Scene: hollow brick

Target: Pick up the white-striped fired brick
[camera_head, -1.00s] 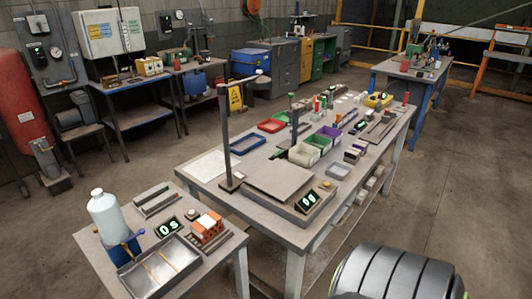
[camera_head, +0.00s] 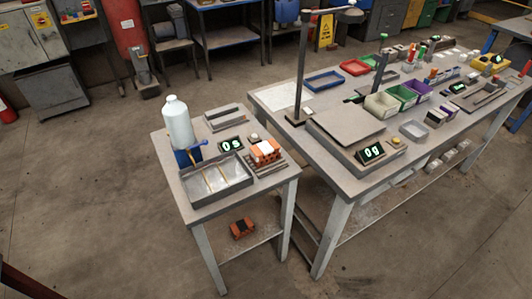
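An orange-red hollow brick with white on its top (camera_head: 265,150) sits on a dark slatted rack (camera_head: 268,168) at the right side of the small table (camera_head: 176,172). Its holes show on the front face. A second orange-red block with dark parts (camera_head: 242,228) lies on the lower shelf of the same table; it is too small to tell if it is striped. Neither of my grippers is in view.
On the small table stand a white bottle (camera_head: 178,122), a metal tray (camera_head: 217,185) with thin rods, a grey holder (camera_head: 225,117) and a display (camera_head: 231,145). A larger bench with a scale (camera_head: 345,132) and bins adjoins at right. The floor in front is clear.

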